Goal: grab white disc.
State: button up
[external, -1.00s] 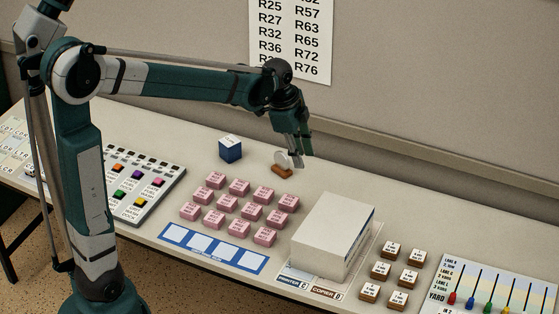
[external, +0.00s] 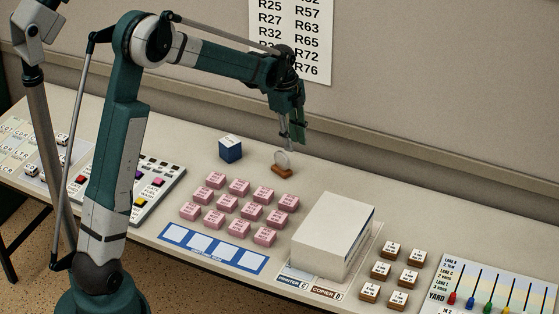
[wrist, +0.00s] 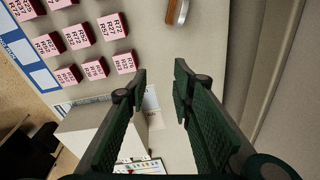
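The white disc (external: 282,160) stands on edge in a small brown wooden holder (external: 282,171) on the table, right of the blue cube. In the wrist view the disc (wrist: 183,11) shows edge-on at the top, beside its brown holder (wrist: 173,12). My gripper (external: 291,138) hangs just above the disc in the external view. In the wrist view my gripper (wrist: 160,80) is open, with a clear gap between its fingers and nothing held. The disc lies outside that gap.
A blue cube (external: 230,149) stands left of the holder. Several pink blocks (external: 238,187) lie in rows in front. A large white box (external: 332,232) stands to the right, with small brown blocks (external: 380,270) beyond it. The wall (external: 420,90) rises close behind.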

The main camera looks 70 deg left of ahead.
jog(key=m+p, duration=0.1)
jog(key=m, duration=0.1)
send_near(283, 169)
jog(key=shift+w+a+r+g+h, duration=0.3)
jog(key=shift+w+a+r, duration=0.15)
jog(key=shift+r, duration=0.2)
jog(key=shift+s+a+f, duration=0.1)
jog(key=shift+a+f, duration=0.35)
jog(key=shift+d+f, duration=0.2)
jog(key=shift+f, duration=1.1)
jog(key=shift+d+f+b, duration=0.15)
jog(key=shift+f+b, duration=0.05)
jog(key=shift+f, duration=1.1)
jog(key=shift+d+f+b, duration=0.15)
jog(key=shift+d+f, duration=0.05)
jog(key=shift+f, duration=1.1)
grip_shut()
